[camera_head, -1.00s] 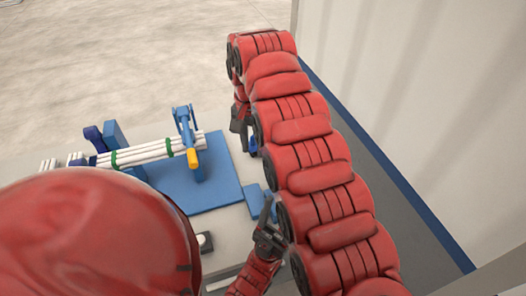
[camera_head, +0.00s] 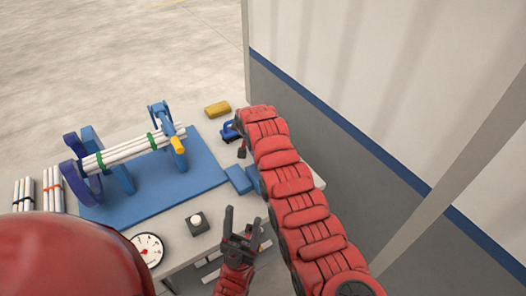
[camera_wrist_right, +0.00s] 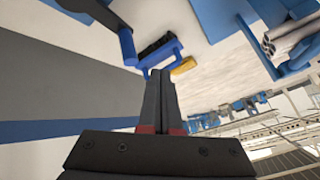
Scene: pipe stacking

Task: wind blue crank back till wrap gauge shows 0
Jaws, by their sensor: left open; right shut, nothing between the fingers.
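A round white dial gauge (camera_head: 148,249) stands at the bench's front; its reading is too small to tell. A small blue piece with a black ribbed part (camera_head: 231,131) is at the bench's right end, also in the right wrist view (camera_wrist_right: 143,58); I cannot tell whether it is the crank. A dark blue ring (camera_head: 75,172) is by the pipe bundle's left end. My left gripper (camera_head: 243,222) is open and empty, beyond the bench's front edge. My right gripper (camera_wrist_right: 160,75) is shut and empty, pointing at the small blue piece; my arm mostly hides it in the head view.
A bundle of white pipes (camera_head: 126,151) with green bands lies in blue stands on a blue plate (camera_head: 190,178). A black box with a white button (camera_head: 197,223) is in front. A yellow block (camera_head: 217,109) lies behind. More banded pipes (camera_head: 53,189) are at left. A wall stands right.

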